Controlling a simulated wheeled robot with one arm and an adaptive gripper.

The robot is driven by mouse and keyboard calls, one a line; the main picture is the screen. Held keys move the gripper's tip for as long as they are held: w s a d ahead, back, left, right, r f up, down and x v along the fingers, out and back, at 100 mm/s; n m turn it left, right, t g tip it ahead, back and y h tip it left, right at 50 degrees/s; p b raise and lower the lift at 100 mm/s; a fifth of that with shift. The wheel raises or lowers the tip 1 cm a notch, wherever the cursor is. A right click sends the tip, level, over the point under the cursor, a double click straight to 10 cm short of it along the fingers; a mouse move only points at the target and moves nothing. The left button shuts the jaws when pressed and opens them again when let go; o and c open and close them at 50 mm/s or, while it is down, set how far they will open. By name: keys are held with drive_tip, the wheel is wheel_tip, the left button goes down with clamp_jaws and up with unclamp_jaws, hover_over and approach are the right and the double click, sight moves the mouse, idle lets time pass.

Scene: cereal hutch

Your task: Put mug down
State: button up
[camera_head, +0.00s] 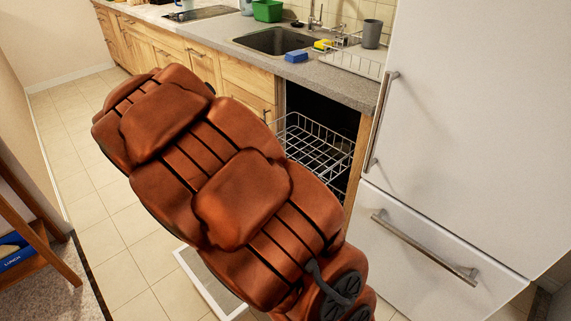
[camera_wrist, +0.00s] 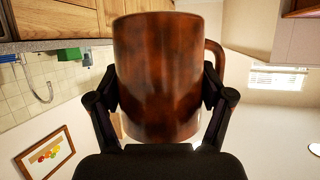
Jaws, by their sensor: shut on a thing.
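A glossy reddish-brown mug (camera_wrist: 157,55) fills the middle of the wrist view, with its handle (camera_wrist: 215,58) at the right. My gripper (camera_wrist: 160,88) is shut on the mug, with one dark finger against each side of its body. The room behind looks upside down in this view. I cannot tell which end of the mug is its open rim. Neither the mug nor my gripper can be made out in the head view. No surface touching the mug shows.
The counter (camera_head: 345,86) holds a sink (camera_head: 275,41), a blue sponge (camera_head: 296,56), a dish rack (camera_head: 352,64) and a grey cup (camera_head: 372,34). Below is an open bay with a wire rack (camera_head: 312,148). A white fridge (camera_head: 470,120) stands right. A wooden stool (camera_head: 38,240) is at left.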

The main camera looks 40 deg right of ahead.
drive_tip(key=d+f+n+y, duration=0.1)
drive_tip(key=d+f, duration=0.3)
drive_tip(key=d, duration=0.7)
drive_tip(key=d+f, duration=0.5)
drive_tip(key=d, duration=0.5)
drive_tip(key=s+d+f+n+y+b, duration=0.2)
drive_tip(key=s+d+f, duration=0.8)
drive_tip(key=s+d, duration=0.4)
drive_tip(key=shift+t, duration=0.4)
drive_tip(key=shift+w+d+f, duration=0.1)
drive_tip(key=shift+w+f, duration=0.15)
drive_tip(key=shift+f, duration=1.3)
drive_tip(key=shift+w+d+f, duration=0.15)
drive_tip(key=shift+w+f, duration=0.05)
drive_tip(key=shift+f, duration=1.4)
drive_tip(key=shift+w+d+f, duration=0.1)
drive_tip(key=shift+w+f, duration=0.15)
drive_tip(key=shift+f, duration=1.3)
drive_tip(key=shift+f, duration=0.1)
drive_tip(key=shift+f, duration=0.35)
drive_tip(key=shift+f, duration=0.15)
